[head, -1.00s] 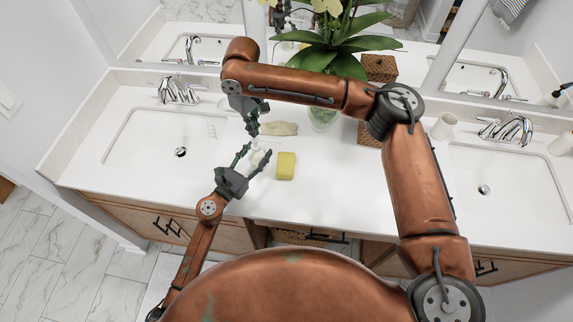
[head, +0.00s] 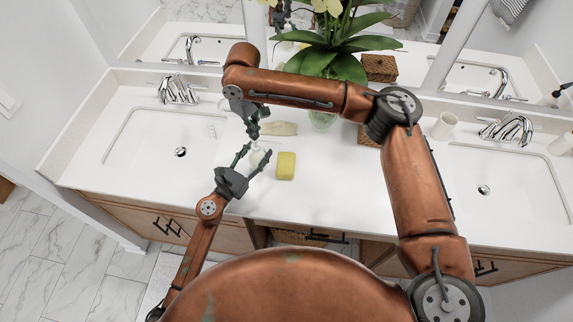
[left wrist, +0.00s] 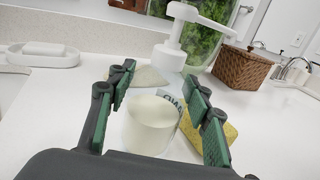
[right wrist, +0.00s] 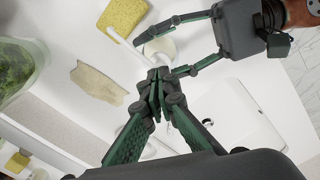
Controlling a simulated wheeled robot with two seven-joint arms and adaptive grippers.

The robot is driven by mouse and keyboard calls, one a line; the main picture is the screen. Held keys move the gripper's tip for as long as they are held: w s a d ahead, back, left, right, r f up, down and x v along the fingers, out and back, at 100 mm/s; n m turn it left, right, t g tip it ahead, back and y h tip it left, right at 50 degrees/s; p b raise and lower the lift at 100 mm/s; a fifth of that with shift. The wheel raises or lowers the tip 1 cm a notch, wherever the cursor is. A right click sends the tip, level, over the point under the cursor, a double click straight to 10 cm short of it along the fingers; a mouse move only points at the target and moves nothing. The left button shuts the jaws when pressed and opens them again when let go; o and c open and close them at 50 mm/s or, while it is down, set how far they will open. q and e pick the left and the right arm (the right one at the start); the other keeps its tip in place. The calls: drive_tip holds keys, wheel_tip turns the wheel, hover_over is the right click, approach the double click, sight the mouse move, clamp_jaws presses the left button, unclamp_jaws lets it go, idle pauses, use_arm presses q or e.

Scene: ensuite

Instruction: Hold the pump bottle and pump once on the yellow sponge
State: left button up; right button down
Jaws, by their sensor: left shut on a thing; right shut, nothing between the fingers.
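The clear pump bottle with pale contents (left wrist: 152,122) and a white pump head (left wrist: 175,45) stands upright on the counter. My left gripper (head: 248,160) is shut around its body, one finger on each side in the left wrist view. The yellow sponge (head: 286,166) lies on the counter just right of the bottle. In the right wrist view the white nozzle (right wrist: 120,40) extends toward the sponge (right wrist: 123,16). My right gripper (right wrist: 157,90) is shut and empty, pointing down above the bottle. Its fingertips hide part of the pump head; I cannot tell whether they touch it.
A tan cloth-like item (head: 280,128) lies behind the bottle. A plant in a glass vase (head: 322,118) and wicker boxes (head: 380,68) stand at the back. A sink lies on each side, the left one (head: 160,135) closest. Counter right of the sponge is clear.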

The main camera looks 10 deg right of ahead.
drive_tip(key=shift+f, duration=1.05)
drive_tip(key=shift+r, duration=1.7)
wheel_tip(320, 180, up, 6)
idle(1.7)
